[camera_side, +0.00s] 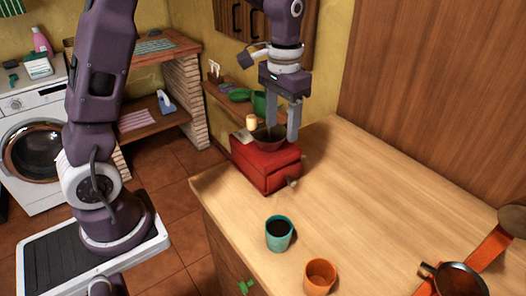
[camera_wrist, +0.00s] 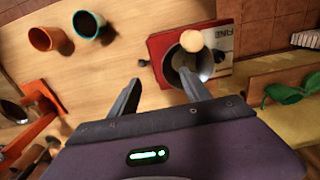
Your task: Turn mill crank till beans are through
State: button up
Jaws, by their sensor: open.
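The red mill (camera_side: 265,163) stands at the left end of the wooden counter, with a dark bowl-shaped hopper on top. Its pale round crank knob (camera_side: 251,122) stands up at the hopper's left side. The wrist view shows the mill (camera_wrist: 170,47), the knob (camera_wrist: 192,41) and the hopper opening (camera_wrist: 187,68). My gripper (camera_side: 281,132) points down over the hopper, fingers apart. In the wrist view my gripper (camera_wrist: 163,85) is open, one finger near the hopper and the other over bare counter. Nothing is between the fingers. The beans cannot be made out clearly.
A teal cup with dark contents (camera_side: 279,233) and an orange cup (camera_side: 319,277) stand in front of the mill. An orange strap-like thing and a pan (camera_side: 452,279) lie at the right. The middle of the counter (camera_side: 370,190) is clear.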

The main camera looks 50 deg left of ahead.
jog(key=shift+w+a+r, duration=0.15)
jog(key=shift+a, duration=0.15)
jog(key=shift+c, duration=0.3)
jog(key=shift+o, duration=1.4)
notch_tip(320, 180, up, 7)
jog(key=shift+d, duration=0.15)
jog(key=s+d+t, duration=0.1)
jog(key=s+t, duration=0.1)
jog(key=s, duration=0.9)
jog(key=s+d+t, duration=0.2)
jog(key=s+t, duration=0.1)
jog(key=s, duration=0.9)
jog(key=shift+s+d+r, duration=0.2)
jog(key=shift+d+r, duration=0.05)
jog(key=shift+r, duration=0.2)
